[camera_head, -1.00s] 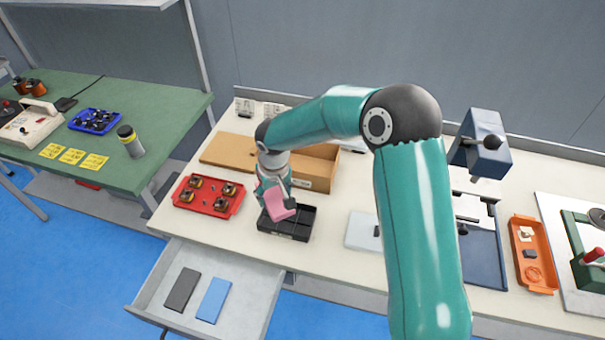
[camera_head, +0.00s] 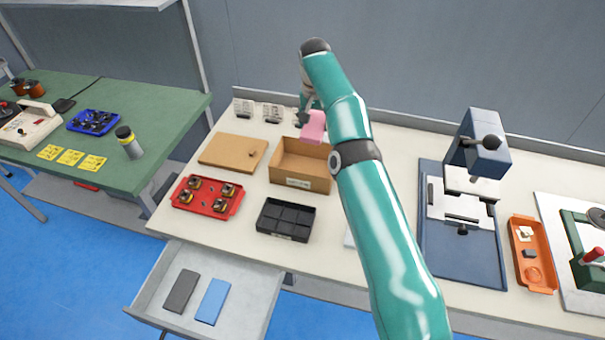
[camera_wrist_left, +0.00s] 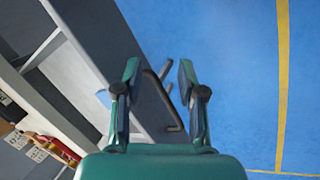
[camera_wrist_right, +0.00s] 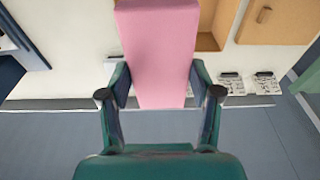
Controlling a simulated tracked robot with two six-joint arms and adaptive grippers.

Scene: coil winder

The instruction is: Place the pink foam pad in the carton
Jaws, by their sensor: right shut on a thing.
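The pink foam pad (camera_head: 313,126) is held by my right gripper (camera_head: 306,114), above the back edge of the open carton (camera_head: 301,182). In the right wrist view the pad (camera_wrist_right: 158,50) sits between the two fingers of the gripper (camera_wrist_right: 160,88), which are shut on it. Part of the carton (camera_wrist_right: 209,40) shows behind the pad there. The carton is a brown open box; the part of its floor that shows in the head view is bare. My left gripper (camera_wrist_left: 160,85) is open and empty over the blue floor beside the bench drawer; it is not in the head view.
A brown lid (camera_head: 232,152) lies left of the carton. A red tray (camera_head: 208,197) with several parts and an empty-looking black divided tray (camera_head: 285,220) stand in front. An open drawer (camera_head: 240,290) holds a grey and a blue pad. A blue press (camera_head: 465,220) stands right.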

